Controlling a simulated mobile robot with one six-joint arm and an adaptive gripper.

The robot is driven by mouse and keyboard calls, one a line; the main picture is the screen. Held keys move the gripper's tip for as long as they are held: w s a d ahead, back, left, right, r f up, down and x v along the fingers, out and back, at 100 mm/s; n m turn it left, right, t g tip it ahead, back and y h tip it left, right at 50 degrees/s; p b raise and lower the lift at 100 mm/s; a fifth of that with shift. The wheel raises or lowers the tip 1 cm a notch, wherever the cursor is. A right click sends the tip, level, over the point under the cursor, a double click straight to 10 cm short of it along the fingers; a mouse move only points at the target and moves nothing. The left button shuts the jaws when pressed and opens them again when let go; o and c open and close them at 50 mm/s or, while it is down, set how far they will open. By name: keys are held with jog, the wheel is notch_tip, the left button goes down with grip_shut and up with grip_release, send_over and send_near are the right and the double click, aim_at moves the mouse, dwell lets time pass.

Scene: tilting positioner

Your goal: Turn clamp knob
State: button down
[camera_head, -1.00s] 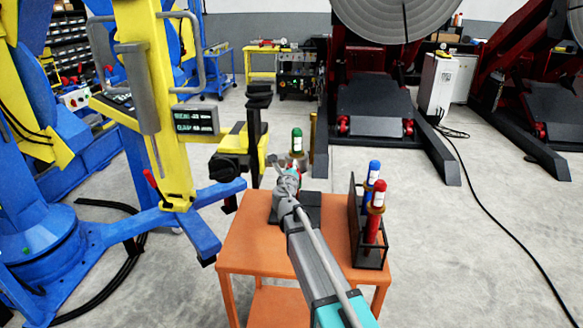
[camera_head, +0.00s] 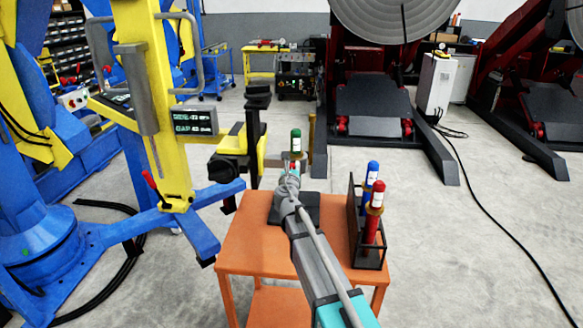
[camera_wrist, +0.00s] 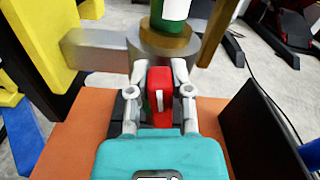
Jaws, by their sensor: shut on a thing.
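The clamp knob is a red block with a white mark (camera_wrist: 160,98), low in front of a grey round clamp collar (camera_wrist: 160,45) in the wrist view. My gripper (camera_wrist: 160,74) has one finger on each side of the knob and is shut on it. A small bit of red shows at my gripper (camera_head: 291,172) in the head view. A green-capped cylinder with a white label (camera_head: 296,142) stands upright above the collar. My fingers hide the knob's sides.
An orange table (camera_head: 245,245) lies below my arm. On its right, a black rack (camera_head: 371,258) holds a blue-capped and a red-capped cylinder. A yellow post with a small display (camera_head: 195,121) stands left of the clamp. A brown rod (camera_head: 312,131) rises close right of the green-capped cylinder.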

jog(key=m, duration=0.3)
jog(key=shift+d+m, duration=0.4)
jog(key=m, duration=0.4)
jog(key=shift+d+f, duration=0.15)
jog(key=shift+d, duration=0.25)
jog(key=shift+m, duration=0.3)
jog(key=c, duration=0.5)
grip_release()
jog(key=shift+s, duration=0.15)
jog(key=s, duration=1.1)
jog(key=shift+s+a, duration=0.2)
jog(key=shift+s, duration=0.2)
